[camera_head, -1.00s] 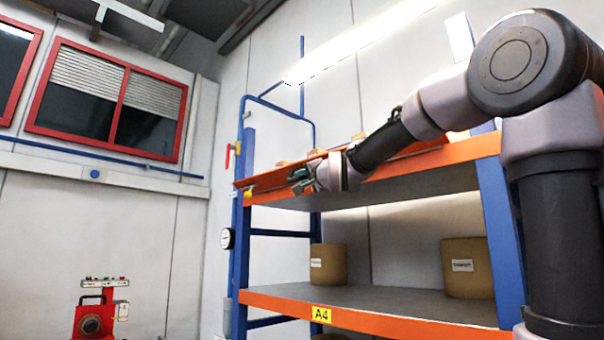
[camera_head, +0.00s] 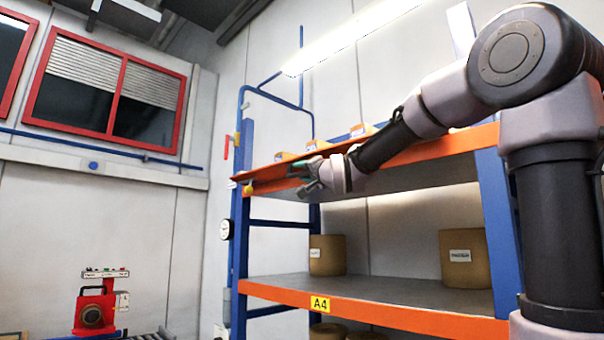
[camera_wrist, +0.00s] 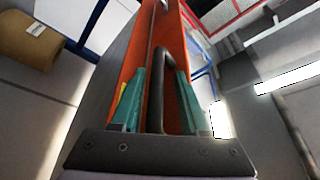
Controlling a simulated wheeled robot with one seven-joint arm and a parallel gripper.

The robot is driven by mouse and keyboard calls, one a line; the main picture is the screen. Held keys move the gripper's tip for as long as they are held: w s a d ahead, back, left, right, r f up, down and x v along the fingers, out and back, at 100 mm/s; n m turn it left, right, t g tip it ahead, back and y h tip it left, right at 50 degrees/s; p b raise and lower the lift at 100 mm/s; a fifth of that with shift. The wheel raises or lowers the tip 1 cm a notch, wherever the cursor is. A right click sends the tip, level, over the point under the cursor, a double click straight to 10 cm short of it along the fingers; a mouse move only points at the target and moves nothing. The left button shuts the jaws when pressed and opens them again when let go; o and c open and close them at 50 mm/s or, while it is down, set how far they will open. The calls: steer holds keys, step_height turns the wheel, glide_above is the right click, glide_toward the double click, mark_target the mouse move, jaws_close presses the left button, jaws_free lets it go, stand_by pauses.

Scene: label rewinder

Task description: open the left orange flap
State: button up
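In the wrist view the flap (camera_wrist: 135,60) is a long orange panel with a black arched handle (camera_wrist: 162,75). My gripper (camera_head: 306,178) is at the flap's front. In the wrist view its two teal fingers (camera_wrist: 160,105) stand apart, one on each side of the handle, with gaps visible. I cannot tell whether a finger touches the handle.
A blue-post rack with orange beams (camera_head: 375,316) holds brown rolls (camera_head: 327,255) on its lower shelf, above a yellow A4 label (camera_head: 320,304). A dial gauge (camera_head: 227,229) is on the left post. A red machine (camera_head: 94,309) stands at lower left.

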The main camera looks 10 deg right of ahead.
steer(key=shift+s, duration=0.1)
steer(key=v, duration=1)
steer(key=shift+s, duration=0.3)
steer(key=shift+d+f, duration=0.15)
